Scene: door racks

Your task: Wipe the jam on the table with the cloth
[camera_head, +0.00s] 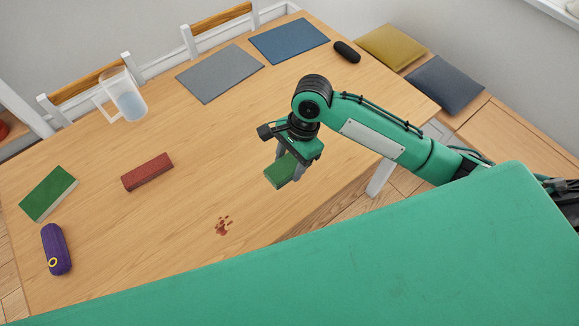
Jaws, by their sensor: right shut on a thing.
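The jam (223,225) is a small cluster of dark red spots on the wooden table (190,215), near its front edge. My right gripper (285,175) is shut on the green cloth (282,170), which looks like a folded pad. It holds the cloth up and to the right of the jam, apart from it. Whether the cloth touches the table I cannot tell. My left gripper is not in view.
A red-brown block (147,172), a green book (48,194) and a purple case (56,249) lie at the left. A pitcher (124,94), grey mat (219,73), blue mat (288,41) and black case (347,51) are farther back. Table around the jam is clear.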

